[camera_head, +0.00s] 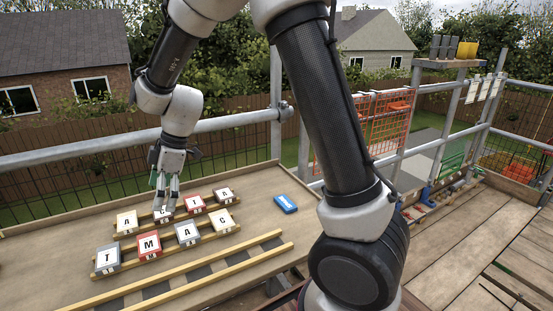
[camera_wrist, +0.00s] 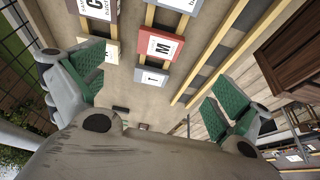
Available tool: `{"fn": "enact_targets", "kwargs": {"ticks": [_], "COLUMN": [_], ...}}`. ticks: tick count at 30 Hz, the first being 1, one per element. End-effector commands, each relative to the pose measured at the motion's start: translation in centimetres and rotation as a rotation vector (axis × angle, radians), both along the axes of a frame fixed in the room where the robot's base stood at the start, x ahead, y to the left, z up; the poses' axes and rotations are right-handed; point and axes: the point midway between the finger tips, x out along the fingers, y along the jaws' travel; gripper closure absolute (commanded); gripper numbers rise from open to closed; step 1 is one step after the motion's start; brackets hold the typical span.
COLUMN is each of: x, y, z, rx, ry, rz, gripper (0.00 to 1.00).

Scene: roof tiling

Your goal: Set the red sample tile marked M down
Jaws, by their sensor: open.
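The red sample tile marked M (camera_head: 149,246) lies flat in the front row on the sloping board, between a grey T tile (camera_head: 107,258) and a grey A tile (camera_head: 187,233). In the wrist view the red M tile (camera_wrist: 160,45) shows beyond the gap between my fingers, with a grey tile (camera_wrist: 150,77) just below it. My gripper (camera_head: 165,204) is open and empty. It hangs over the back row, behind the M tile and apart from it. It partly hides a tile there. Its green finger pads stand wide apart in the wrist view (camera_wrist: 158,83).
The tiles rest on wooden battens (camera_head: 190,268); the front battens are bare. The back row holds a cream A tile (camera_head: 127,222) and several others. A blue object (camera_head: 286,204) lies on the board to the right. A scaffold rail (camera_head: 230,121) runs behind my gripper.

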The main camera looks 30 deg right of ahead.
Motion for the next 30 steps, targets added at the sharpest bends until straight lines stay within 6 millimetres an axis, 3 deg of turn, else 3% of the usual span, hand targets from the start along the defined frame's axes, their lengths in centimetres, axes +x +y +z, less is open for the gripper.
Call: {"fn": "enact_targets", "kwargs": {"ticks": [5, 9, 15, 21, 25, 30], "x": [-2.4, -7.1, -15.7, -21.7, -23.2, -23.4], "y": [-6.8, -14.6, -23.7, -28.3, -29.3, -29.4], "z": [6.0, 10.9, 14.3, 14.7, 14.6, 14.6], "rx": [-0.015, -0.035, -0.043, -0.024, -0.015, -0.014], "ry": [0.012, 0.029, 0.031, 0.013, 0.007, 0.008], "rz": [-0.251, -0.579, -1.066, -1.405, -1.493, -1.509], "gripper": [0.00, 0.00, 0.00, 0.00, 0.00, 0.00]}}
